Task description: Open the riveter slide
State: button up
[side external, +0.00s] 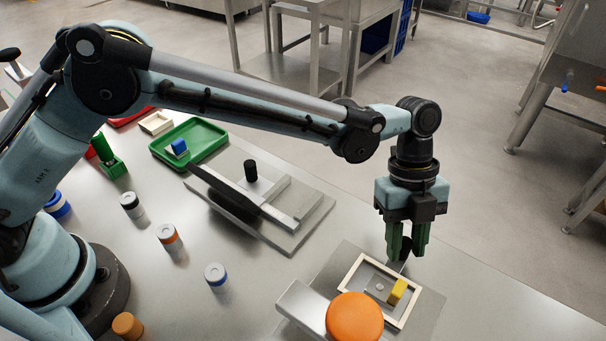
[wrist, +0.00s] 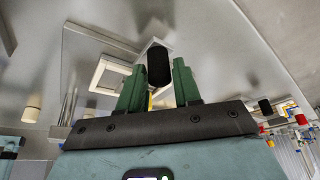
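The riveter appears to be the device at the near right in the side view. It has a large orange round knob (side external: 354,318), a pale rectangular frame (side external: 353,275) and a yellow block (side external: 397,291) inside the frame. A black handle (side external: 404,250) stands at the far side of the frame, partly hidden by my gripper (side external: 406,246). In the wrist view the black handle (wrist: 159,66) appears between the two green fingers of my gripper (wrist: 158,72). The fingers are apart, with visible gaps on both sides of the handle. The frame also shows in the wrist view (wrist: 101,72).
Another grey device with a black knob (side external: 251,170) stands left of my gripper. A green tray (side external: 190,141) with a blue part is behind it. Several small cylinders, one with an orange band (side external: 169,237), stand on the left of the table.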

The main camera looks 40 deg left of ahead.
jog(key=shift+o, duration=1.2)
jog(key=shift+r, duration=0.1)
jog(key=v, duration=1.2)
